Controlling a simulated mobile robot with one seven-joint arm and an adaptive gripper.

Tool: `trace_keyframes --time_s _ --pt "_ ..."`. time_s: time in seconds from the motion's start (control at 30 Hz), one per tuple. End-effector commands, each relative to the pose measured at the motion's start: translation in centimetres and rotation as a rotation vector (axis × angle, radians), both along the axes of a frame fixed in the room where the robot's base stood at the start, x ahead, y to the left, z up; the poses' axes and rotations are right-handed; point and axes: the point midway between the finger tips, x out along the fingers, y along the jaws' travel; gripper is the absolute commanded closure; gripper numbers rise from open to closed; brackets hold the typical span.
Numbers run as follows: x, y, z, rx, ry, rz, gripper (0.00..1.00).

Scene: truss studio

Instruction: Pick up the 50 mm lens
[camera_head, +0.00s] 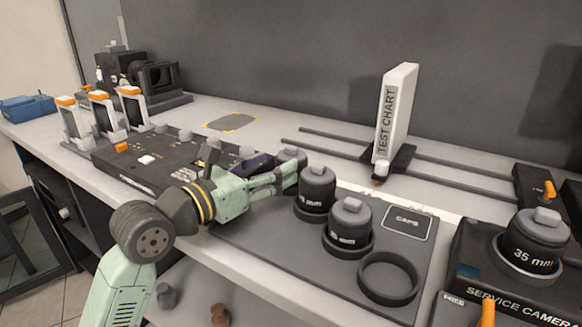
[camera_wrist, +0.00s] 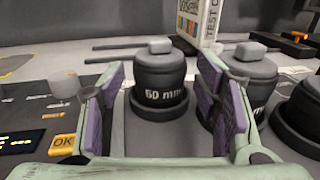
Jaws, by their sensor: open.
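The 50 mm lens (camera_head: 316,190) is a dark cylinder with a grey knobbed cap, upright on the dark mat. In the wrist view the lens (camera_wrist: 160,82) shows its "mm" label, framed between my two finger pads. My gripper (camera_head: 288,175) is open and empty, its fingertips close to the lens's left side in the head view. The wrist view also shows my gripper (camera_wrist: 166,95) with purple pads on both sides of the lens. I cannot tell whether either pad touches it. The lens's lower left side is partly hidden by the fingers in the head view.
A second capped lens (camera_head: 348,228) stands in a ring just right of it, close to my right finger in the wrist view. An empty ring (camera_head: 388,280) lies nearer. A control panel (camera_head: 165,160) is left; a test chart (camera_head: 396,112) stands behind on rails.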

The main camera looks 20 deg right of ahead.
Motion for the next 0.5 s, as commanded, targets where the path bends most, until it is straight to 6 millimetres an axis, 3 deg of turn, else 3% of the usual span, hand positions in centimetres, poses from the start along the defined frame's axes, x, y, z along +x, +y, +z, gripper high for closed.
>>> trace_keyframes --time_s 0.5 --pt "2.6 -4.9 0.2 -0.002 0.001 0.0 0.43"
